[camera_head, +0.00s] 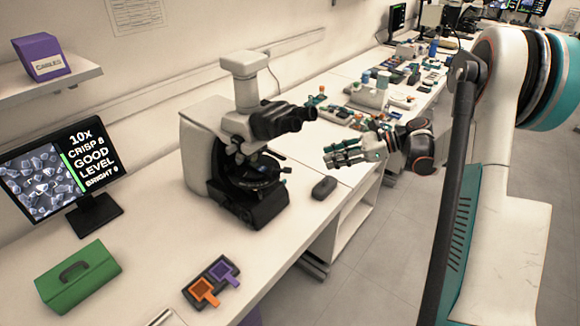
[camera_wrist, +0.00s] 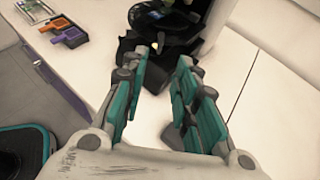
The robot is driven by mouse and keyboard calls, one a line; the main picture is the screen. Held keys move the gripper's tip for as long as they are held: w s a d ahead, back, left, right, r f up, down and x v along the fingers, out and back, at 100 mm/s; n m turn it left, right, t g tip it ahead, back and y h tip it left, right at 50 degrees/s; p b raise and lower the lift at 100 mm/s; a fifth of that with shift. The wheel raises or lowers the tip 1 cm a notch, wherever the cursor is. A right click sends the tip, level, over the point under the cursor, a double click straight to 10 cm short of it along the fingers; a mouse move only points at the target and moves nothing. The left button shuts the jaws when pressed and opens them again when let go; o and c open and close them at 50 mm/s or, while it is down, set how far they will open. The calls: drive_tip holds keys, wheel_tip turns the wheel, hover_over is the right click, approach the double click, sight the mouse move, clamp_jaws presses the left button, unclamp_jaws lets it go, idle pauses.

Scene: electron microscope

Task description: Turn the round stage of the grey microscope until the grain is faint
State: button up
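The grey microscope (camera_head: 205,140) stands on the white bench, with black eyepieces and a black base. Its round dark stage (camera_head: 252,172) sits under the objectives, partly hidden by them. In the wrist view the stage (camera_wrist: 165,20) shows at the top, beyond my fingertips. My gripper (camera_head: 329,157) is in the air to the right of the microscope, apart from it. In the wrist view my gripper (camera_wrist: 167,57) has its teal fingers spread with nothing between them. The monitor (camera_head: 58,168) shows pale, clear-edged grains and the words 10x, CRISP 8, GOOD LEVEL and BRIGHT.
A dark mouse-like object (camera_head: 324,188) lies on the bench right of the microscope. A green box (camera_head: 78,280) and a tray with orange (camera_head: 203,291) and purple (camera_head: 224,271) pieces are at the front. Cluttered parts fill the far bench. The floor aisle at right is clear.

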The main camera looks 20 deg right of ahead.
sight(290, 168)
drive_tip(key=b+x, duration=0.4)
drive_tip(key=x, duration=0.9)
drive_tip(key=shift+w+a+f, duration=0.2)
drive_tip(key=shift+f, duration=0.05)
clamp_jaws()
